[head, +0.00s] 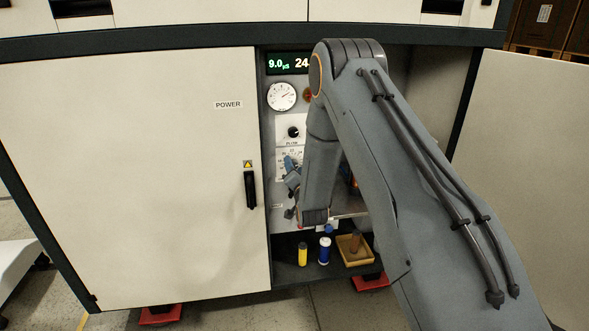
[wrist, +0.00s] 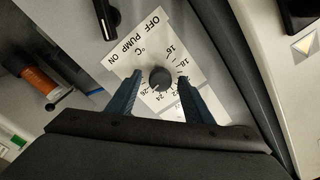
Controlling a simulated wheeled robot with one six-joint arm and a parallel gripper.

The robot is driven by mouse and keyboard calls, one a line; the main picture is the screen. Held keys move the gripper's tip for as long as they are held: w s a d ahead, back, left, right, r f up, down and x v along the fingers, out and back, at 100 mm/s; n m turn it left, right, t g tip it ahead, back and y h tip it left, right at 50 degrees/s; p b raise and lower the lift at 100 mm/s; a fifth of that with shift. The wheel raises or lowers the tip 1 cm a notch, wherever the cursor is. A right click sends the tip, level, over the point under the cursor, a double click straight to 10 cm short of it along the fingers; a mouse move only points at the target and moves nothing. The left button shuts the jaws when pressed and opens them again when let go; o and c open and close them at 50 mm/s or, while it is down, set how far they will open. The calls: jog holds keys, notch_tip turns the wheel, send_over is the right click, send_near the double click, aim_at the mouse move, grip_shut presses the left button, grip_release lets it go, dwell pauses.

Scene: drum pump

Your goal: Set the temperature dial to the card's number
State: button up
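The temperature dial is a round black knob (wrist: 159,77) on a white scale plate marked °C, with numbers such as 16, 18, 22, 24 and 26. My gripper (wrist: 159,76) is open, with one blue finger on each side of the knob and a gap between each finger and the knob. The knob's pointer is too small to read surely. In the head view my gripper (head: 290,165) is in front of the scale plate (head: 283,152) and hides the knob. I cannot make out a card with a number in either view.
A lit display (head: 288,63) reads 9.0 µS and 24, partly cut off by my arm. A gauge (head: 282,97) and pump knob (head: 294,132) are above the scale. The closed POWER door (head: 130,180) is left; yellow (head: 302,254) and blue (head: 324,251) bottles stand below.

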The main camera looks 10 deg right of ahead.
jog(key=s, duration=0.7)
jog(key=shift+s+a+b, duration=0.15)
jog(key=shift+s+b, duration=0.25)
jog(key=s+r+n+g, duration=0.2)
jog(key=s+g, duration=0.4)
jog(key=s, duration=0.7)
jog(key=s+r+n+g+p, duration=0.1)
jog(key=s+n+g, duration=0.3)
jog(key=s, duration=1)
jog(key=s+r+n+g, duration=0.3)
jog(key=s+g, duration=0.5)
jog(key=s, duration=0.5)
jog(key=shift+s+a+r+n+y, duration=0.15)
jog(key=shift+r+n+y, duration=0.15)
jog(key=shift+n, duration=0.1)
